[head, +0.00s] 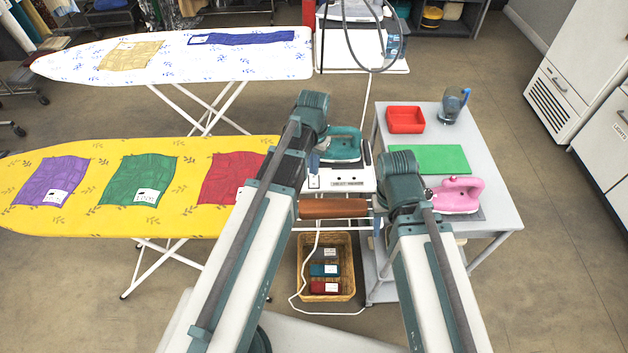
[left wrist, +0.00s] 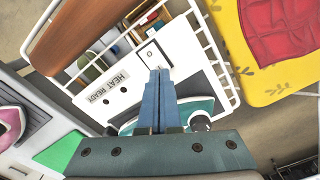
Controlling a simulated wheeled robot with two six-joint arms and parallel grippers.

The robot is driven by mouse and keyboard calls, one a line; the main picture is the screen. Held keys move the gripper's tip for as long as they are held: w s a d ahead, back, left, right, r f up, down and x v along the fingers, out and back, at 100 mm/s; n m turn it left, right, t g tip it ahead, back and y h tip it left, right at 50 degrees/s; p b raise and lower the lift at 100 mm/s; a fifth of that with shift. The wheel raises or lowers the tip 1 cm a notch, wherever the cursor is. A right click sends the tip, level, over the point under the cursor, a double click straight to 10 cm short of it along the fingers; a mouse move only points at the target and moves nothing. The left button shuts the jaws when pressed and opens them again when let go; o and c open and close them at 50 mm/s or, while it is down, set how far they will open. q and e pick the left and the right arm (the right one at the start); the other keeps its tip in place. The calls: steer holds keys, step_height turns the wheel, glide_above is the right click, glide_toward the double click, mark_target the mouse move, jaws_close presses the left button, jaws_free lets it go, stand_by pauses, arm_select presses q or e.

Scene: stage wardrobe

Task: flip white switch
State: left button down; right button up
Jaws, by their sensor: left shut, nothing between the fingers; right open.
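The white switch is a small rocker on a light plate at the left end of the white iron stand's front (head: 313,181). It shows close up in the left wrist view (left wrist: 151,53), beside the "HEAT READY" label (left wrist: 115,88). My left gripper (left wrist: 160,72) is shut and empty. In the left wrist view its blue fingertips overlap the lower edge of the switch plate; I cannot tell whether they touch. In the head view my left arm hides most of this gripper. My right gripper (head: 378,207) is open, partly hidden by its wrist, near the brown roller's right end.
A teal iron (head: 343,145) sits on the stand. A brown roller (head: 334,208) and a wicker basket (head: 327,293) are below. The grey table (head: 497,200) at right holds a pink iron (head: 460,194), green mat (head: 432,159) and red tray (head: 405,120). A yellow ironing board (head: 100,225) stands left.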

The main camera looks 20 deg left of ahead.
arm_select(q)
steer(key=shift+f+b, duration=0.85)
arm_select(e)
steer(key=shift+f, duration=0.9)
arm_select(q)
step_height(320, 180, up, 7)
steer(key=p, duration=0.7)
steer(key=shift+r, duration=0.1)
arm_select(e)
step_height(320, 180, up, 7)
